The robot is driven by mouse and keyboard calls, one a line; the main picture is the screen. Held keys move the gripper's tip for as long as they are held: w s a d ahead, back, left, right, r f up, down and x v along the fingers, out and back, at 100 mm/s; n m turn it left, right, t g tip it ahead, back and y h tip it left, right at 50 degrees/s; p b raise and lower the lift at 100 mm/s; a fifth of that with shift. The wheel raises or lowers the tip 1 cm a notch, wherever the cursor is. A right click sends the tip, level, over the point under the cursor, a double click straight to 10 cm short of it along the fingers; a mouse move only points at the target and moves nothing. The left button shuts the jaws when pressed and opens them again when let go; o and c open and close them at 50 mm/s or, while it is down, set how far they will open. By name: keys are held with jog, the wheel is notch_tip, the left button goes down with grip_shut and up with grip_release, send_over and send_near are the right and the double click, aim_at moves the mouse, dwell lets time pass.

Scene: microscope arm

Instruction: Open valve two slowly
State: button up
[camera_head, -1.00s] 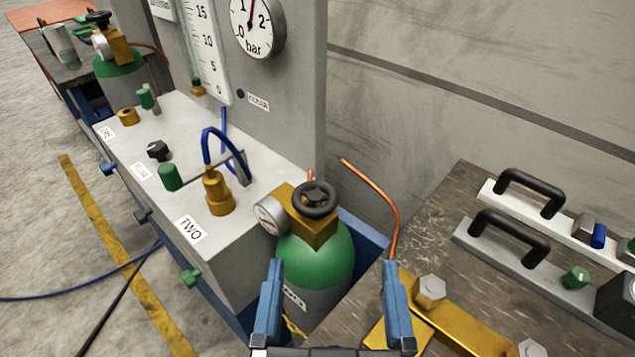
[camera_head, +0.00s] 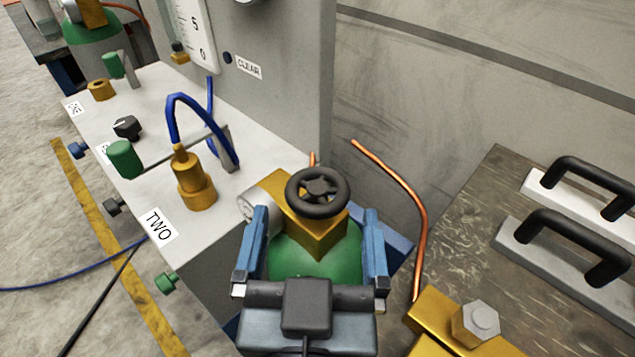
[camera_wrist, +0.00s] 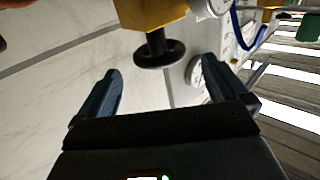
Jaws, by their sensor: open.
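A black handwheel (camera_head: 318,192) sits on a brass valve block (camera_head: 322,236) on top of a green cylinder (camera_head: 315,256). It also shows in the wrist view (camera_wrist: 160,53). A small round gauge (camera_head: 250,209) is on the block's left side. My gripper (camera_head: 317,212) is open and empty. Its blue fingers stand to the left and right of the valve block in the head view. In the wrist view (camera_wrist: 160,65) the handwheel is between and beyond the fingertips, apart from both. The cylinder's lower part is hidden behind my gripper.
A grey bench labelled TWO (camera_head: 158,226) stands left, with a brass fitting (camera_head: 193,182), a blue hose and a green knob (camera_head: 125,158). A copper pipe (camera_head: 408,200) rises on the right. A brass bracket with a bolt (camera_head: 478,322) and black handles (camera_head: 577,246) are at right.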

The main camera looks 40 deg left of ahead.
aim_at(318, 190)
jog(key=p+x, duration=0.1)
jog(key=x, duration=0.4)
jog(key=shift+w+a, duration=0.25)
jog(key=shift+c, duration=0.2)
jog(key=c, duration=0.9)
jog(key=shift+r, duration=0.1)
